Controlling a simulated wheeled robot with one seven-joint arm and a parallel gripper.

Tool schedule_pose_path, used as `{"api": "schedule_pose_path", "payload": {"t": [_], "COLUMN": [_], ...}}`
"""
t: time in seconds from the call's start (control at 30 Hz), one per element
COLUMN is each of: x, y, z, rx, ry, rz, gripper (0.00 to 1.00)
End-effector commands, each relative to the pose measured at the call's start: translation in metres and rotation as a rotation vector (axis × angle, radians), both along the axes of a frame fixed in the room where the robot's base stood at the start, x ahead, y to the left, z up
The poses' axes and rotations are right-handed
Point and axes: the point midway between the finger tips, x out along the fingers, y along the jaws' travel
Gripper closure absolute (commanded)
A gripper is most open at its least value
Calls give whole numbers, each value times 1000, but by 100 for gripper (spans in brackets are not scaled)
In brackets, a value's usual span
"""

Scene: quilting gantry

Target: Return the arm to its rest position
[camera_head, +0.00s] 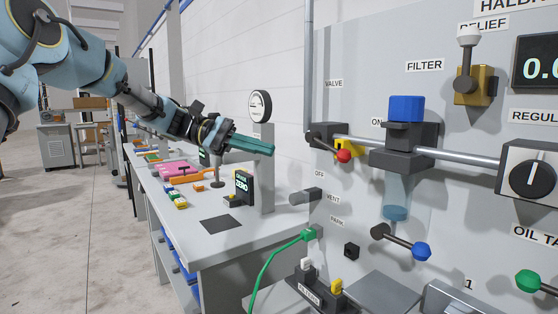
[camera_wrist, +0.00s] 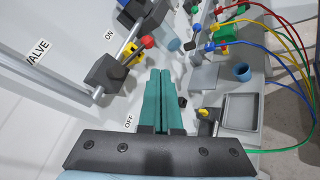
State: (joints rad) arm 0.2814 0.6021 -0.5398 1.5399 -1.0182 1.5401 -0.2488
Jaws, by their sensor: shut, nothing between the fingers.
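My gripper (camera_head: 270,149) is at the end of my blue arm, which reaches in from the upper left in the head view. Its teal fingers are shut together and hold nothing. They point right toward the grey panel, just left of the red-tipped valve lever (camera_head: 343,156). In the wrist view the closed fingers (camera_wrist: 164,75) point up the picture, with the valve lever (camera_wrist: 146,43) beyond them and a little left. I cannot tell whether the fingertips touch anything; they look apart from the panel.
The panel (camera_head: 350,110) carries a blue-capped filter (camera_head: 406,109), a blue-knobbed lever (camera_head: 421,250) and a relief lever (camera_head: 467,40). A workbench (camera_head: 200,238) stands below my arm with a round gauge (camera_head: 260,106) and a small display (camera_head: 243,187). A green hose (camera_head: 268,268) hangs from the panel. Open floor lies left.

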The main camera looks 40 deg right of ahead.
Motion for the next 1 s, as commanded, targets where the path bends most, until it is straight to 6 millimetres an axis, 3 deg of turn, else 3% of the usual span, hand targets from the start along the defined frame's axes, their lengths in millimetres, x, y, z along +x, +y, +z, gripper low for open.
{"api": "schedule_pose_path", "payload": {"t": [0.2,0.77,0.87,1.0], "x": [9,9,12,26], "y": [7,8,18,61], "z": [3,0,-19,-80], "rx": [1,9,64,232], "ry": [1,-6,-60,-241], "rz": [0,5,37,132], "gripper": [100,100,100,100]}}
